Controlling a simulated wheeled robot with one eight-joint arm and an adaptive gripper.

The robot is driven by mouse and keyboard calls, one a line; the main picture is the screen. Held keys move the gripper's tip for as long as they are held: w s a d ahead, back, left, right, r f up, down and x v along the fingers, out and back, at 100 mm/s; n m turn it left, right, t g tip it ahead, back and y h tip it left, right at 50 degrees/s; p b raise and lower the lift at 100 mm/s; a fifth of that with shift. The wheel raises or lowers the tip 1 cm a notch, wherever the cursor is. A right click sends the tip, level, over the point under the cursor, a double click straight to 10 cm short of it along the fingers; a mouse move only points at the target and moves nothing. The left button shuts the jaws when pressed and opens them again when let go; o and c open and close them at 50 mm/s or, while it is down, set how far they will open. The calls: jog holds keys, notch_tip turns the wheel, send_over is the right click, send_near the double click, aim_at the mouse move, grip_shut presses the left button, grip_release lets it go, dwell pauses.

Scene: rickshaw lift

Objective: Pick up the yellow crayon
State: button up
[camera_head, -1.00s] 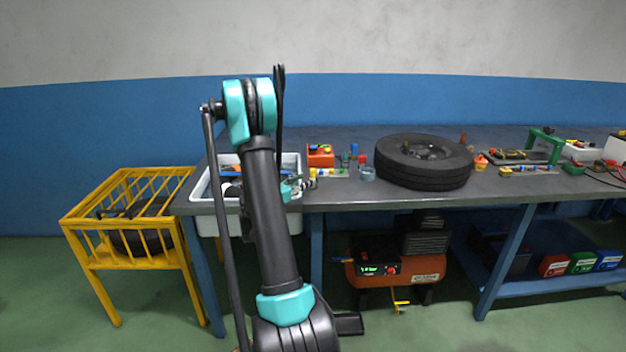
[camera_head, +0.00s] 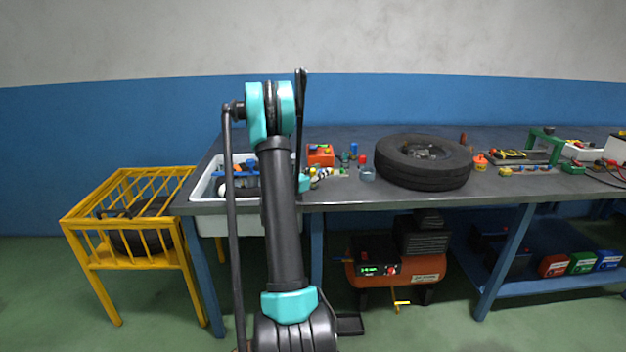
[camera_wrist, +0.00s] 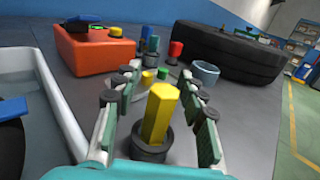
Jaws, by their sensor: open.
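In the wrist view, a thick yellow hexagonal crayon (camera_wrist: 158,113) stands upright in a short dark round holder (camera_wrist: 151,143) on the grey workbench. My gripper (camera_wrist: 165,85) is open, with one finger on each side of the crayon. The crayon lies between the fingers, and I see no clear contact. In the head view my arm hides much of this spot, and the crayon cannot be made out with certainty.
An orange box (camera_wrist: 92,50) stands beyond the left finger. A white basin (camera_wrist: 50,85) is at the left. Several small coloured pieces, a clear ring-shaped cup (camera_wrist: 205,72) and a large black tyre (camera_wrist: 235,50) lie beyond. Bare bench (camera_wrist: 250,105) is at the right.

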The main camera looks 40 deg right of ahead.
jog(key=shift+c, duration=0.5)
grip_shut()
jog(key=shift+r, duration=0.1)
